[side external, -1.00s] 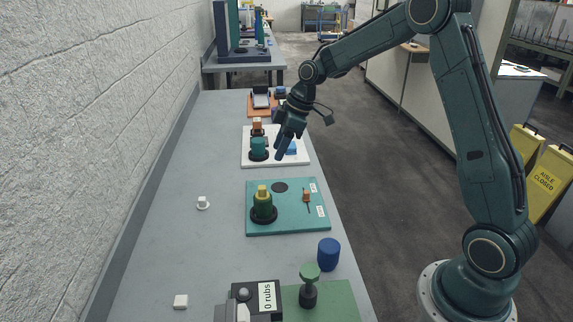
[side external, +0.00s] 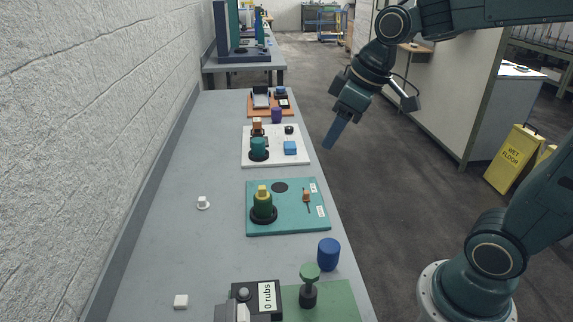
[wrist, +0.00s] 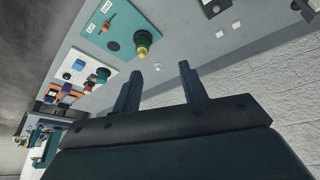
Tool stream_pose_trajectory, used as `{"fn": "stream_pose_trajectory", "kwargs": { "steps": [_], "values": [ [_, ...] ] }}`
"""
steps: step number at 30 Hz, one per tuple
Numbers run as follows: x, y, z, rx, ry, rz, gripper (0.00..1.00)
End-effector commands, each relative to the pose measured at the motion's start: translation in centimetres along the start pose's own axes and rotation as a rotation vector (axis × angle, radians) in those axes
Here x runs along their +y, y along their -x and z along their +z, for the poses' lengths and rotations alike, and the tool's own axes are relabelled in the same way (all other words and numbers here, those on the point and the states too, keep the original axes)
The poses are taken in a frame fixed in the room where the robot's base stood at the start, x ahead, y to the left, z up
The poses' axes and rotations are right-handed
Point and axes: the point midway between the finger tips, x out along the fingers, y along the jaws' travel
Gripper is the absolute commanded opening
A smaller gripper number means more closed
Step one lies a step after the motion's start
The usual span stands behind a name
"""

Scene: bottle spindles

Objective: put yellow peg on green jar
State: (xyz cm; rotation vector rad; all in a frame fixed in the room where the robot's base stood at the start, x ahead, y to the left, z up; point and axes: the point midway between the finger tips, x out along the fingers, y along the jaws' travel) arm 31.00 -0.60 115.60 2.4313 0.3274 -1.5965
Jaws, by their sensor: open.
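The green jar (side external: 263,206) stands upright in a dark round base on the teal board. The yellow peg (side external: 263,191) sits on top of it. Both show in the wrist view, the yellow peg (wrist: 142,38) hiding much of the green jar (wrist: 142,50). My gripper (side external: 335,134) is beyond the table's right edge, above floor level, well away from the jar and peg. In the wrist view my gripper (wrist: 160,72) has its two fingers apart with nothing between them.
The teal board (side external: 285,222) also carries a dark disc (side external: 280,187) and a small orange piece (side external: 306,195). A white board (side external: 288,158) lies behind it. A blue cylinder (side external: 329,254) stands in front. The table's left side is mostly clear.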

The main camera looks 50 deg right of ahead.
Motion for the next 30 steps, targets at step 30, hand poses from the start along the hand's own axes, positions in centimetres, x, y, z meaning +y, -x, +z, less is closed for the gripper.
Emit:
{"fn": "stream_pose_trajectory", "kwargs": {
  "steps": [30],
  "values": [
    [-4.6,4.0,11.8,0.082,-0.301,0.081,0.42]
  ]
}}
